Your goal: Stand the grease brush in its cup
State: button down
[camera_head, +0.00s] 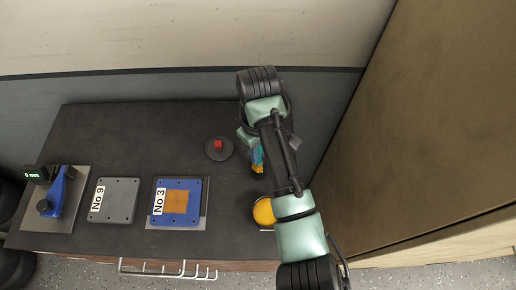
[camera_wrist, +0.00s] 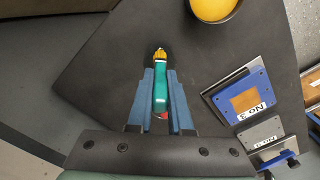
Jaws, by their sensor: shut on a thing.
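The grease brush (camera_wrist: 160,88) has a teal handle and a yellow end. My gripper (camera_wrist: 161,76) is shut on it, with a blue finger on each side of the handle and the yellow end beyond the fingertips. In the head view the brush (camera_head: 257,158) shows just below my gripper, partly hidden by my arm. A round container with a yellow-orange top or filling (camera_wrist: 212,7) is at the top of the wrist view; it also shows beside my arm in the head view (camera_head: 263,211). I cannot make out for certain which thing is the brush's cup.
A dark disc (camera_head: 229,153) with a red block (camera_head: 218,144) stands left of my gripper. The blue No 3 plate (camera_head: 195,187), grey No 9 plate (camera_head: 121,204) and a blue device (camera_head: 56,190) line the bench's front left. A brown panel (camera_head: 430,130) rises at right.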

jog(key=c, duration=0.8)
grip_release()
jog(key=shift+o, duration=0.2)
jog(key=shift+r, duration=0.1)
notch_tip(320, 180, up, 13)
jog(key=p, duration=0.5)
